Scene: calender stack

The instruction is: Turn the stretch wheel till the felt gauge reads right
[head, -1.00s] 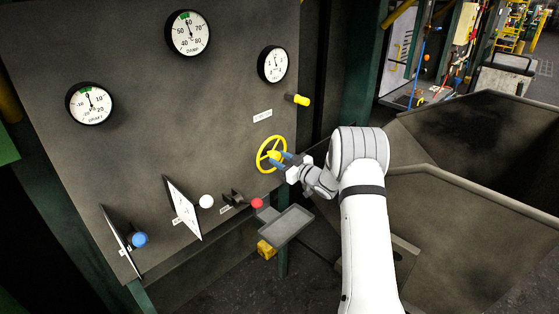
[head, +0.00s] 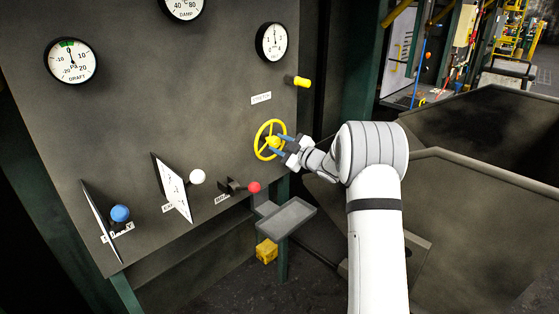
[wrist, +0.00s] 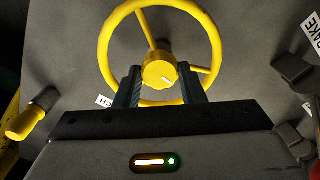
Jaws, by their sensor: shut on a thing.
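The yellow stretch wheel (head: 259,150) stands on the dark panel, under a small white label (head: 261,98). My gripper (head: 277,143) is at its hub from the right. In the wrist view, the dark fingers lie on both sides of the yellow hub (wrist: 158,72), shut on it, with the wheel's rim (wrist: 104,50) around them. The hub bears a white pointer mark. A round white gauge (head: 271,42) sits above the wheel; its black needle points about straight up. Its name is too small to read, so I cannot tell whether it is the felt gauge.
The draft gauge (head: 71,61) and the damp gauge (head: 184,4), cut by the top edge, are farther left. A yellow handle (head: 301,81) juts out above the wheel. Blue (head: 120,213), white (head: 197,177) and red (head: 254,187) knobs and a grey tray (head: 287,218) lie below.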

